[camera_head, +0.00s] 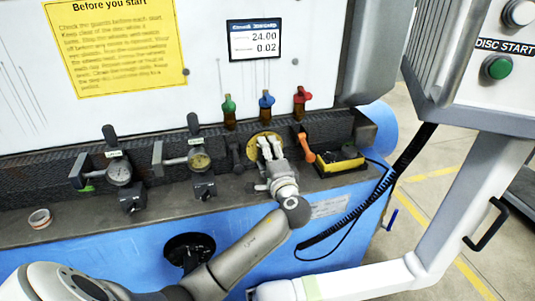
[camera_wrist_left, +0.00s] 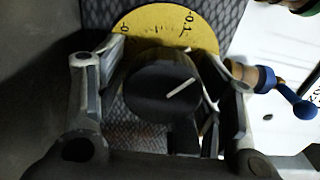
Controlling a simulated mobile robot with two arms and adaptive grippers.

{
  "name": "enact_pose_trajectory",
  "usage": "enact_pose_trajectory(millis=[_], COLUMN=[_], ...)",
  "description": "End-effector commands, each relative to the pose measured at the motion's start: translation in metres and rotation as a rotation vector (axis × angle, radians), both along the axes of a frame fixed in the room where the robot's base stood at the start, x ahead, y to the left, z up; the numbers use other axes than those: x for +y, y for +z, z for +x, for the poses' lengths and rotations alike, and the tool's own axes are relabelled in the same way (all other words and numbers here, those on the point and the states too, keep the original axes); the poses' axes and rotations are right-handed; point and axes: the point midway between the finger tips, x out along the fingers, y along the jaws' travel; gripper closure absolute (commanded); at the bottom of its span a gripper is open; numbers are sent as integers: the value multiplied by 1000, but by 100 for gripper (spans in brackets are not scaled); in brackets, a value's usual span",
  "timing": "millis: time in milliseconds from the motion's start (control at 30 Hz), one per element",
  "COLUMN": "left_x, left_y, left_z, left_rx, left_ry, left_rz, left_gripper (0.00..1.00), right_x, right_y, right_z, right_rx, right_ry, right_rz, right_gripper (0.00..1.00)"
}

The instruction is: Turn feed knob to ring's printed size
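The feed knob (camera_wrist_left: 160,85) is black with a white pointer line, in front of a yellow dial (camera_wrist_left: 150,22) with black marks, one reading "-0.1". My left gripper (camera_wrist_left: 172,62) has one finger on each side of the knob, with a gap visible on the right side. In the head view, my left gripper (camera_head: 268,150) reaches the yellow dial (camera_head: 256,138) and hides the knob. A small ring (camera_head: 39,218) lies on the ledge at the far left; its print is not legible. A display (camera_head: 254,40) shows 24.00 and 0.02. My right gripper is out of view.
Green (camera_head: 229,105), blue (camera_head: 266,100) and red (camera_head: 302,97) valves stick out above the dial. An orange lever (camera_head: 305,148) and a yellow-black box (camera_head: 338,162) are close on the right. Gauges (camera_head: 119,172) stand left. A control panel (camera_head: 480,70) hangs at the right.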

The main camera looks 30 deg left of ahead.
Motion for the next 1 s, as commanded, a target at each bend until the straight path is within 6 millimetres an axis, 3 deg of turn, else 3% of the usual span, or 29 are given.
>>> enact_pose_trajectory(millis=[467,1000], left_x=[-7,-82], left_y=[1,0], left_z=[-4,-70], left_rx=[-3,-1], left_ry=[-3,-1], left_rz=[0,-2], left_gripper=[27,27], right_x=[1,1], right_y=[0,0], right_z=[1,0], right_rx=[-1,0], right_ry=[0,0], right_rz=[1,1], right_gripper=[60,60])
